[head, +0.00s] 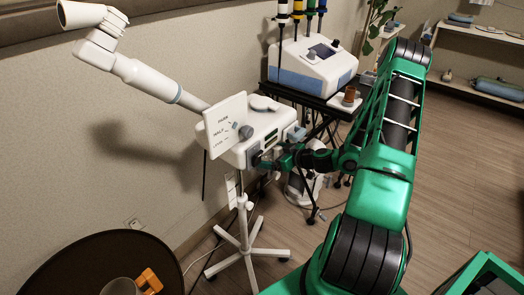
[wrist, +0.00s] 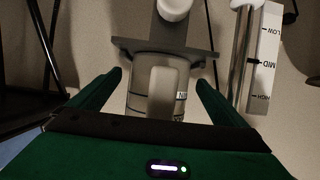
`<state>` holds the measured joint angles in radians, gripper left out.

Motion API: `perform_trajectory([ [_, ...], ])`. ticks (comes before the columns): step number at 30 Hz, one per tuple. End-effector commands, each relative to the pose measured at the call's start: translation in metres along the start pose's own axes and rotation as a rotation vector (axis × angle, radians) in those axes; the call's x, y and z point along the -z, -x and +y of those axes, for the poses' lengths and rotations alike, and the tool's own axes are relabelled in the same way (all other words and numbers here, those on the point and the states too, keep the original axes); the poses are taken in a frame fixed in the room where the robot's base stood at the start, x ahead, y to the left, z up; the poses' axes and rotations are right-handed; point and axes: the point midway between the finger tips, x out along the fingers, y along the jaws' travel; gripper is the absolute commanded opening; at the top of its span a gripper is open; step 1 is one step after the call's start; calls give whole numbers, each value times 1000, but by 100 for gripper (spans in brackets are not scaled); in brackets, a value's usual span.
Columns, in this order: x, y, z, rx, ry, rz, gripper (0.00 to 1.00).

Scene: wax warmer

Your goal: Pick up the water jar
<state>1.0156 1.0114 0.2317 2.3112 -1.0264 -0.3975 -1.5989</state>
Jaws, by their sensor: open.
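The water jar (wrist: 161,92) shows in the wrist view as a greyish, see-through vessel with a paler upright handle and a small level mark on its right side. It sits under a dark flat plate of the white machine. My gripper (wrist: 158,77) is open, with one green finger on each side of the jar. I see a gap on both sides; whether either finger touches it, I cannot tell. In the head view my gripper (head: 277,158) is at the near right side of the white machine (head: 262,127), and the jar is hard to make out there.
The machine stands on a wheeled white stand (head: 247,245) and has a long white arm (head: 145,75). A labelled panel (wrist: 263,60) is right of the jar. A black cart (head: 312,97) with another device stands behind. A dark round table (head: 75,262) is at lower left.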

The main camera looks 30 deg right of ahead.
Motion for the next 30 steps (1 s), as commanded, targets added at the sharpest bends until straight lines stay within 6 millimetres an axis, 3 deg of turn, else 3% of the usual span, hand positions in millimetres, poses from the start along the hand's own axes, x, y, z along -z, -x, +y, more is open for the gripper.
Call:
perform_trajectory([
  [5,0,0,0,-1,0,0,97],
  [15,0,0,1,-1,0,0,18],
  [30,12,5,1,-2,4,2,18],
])
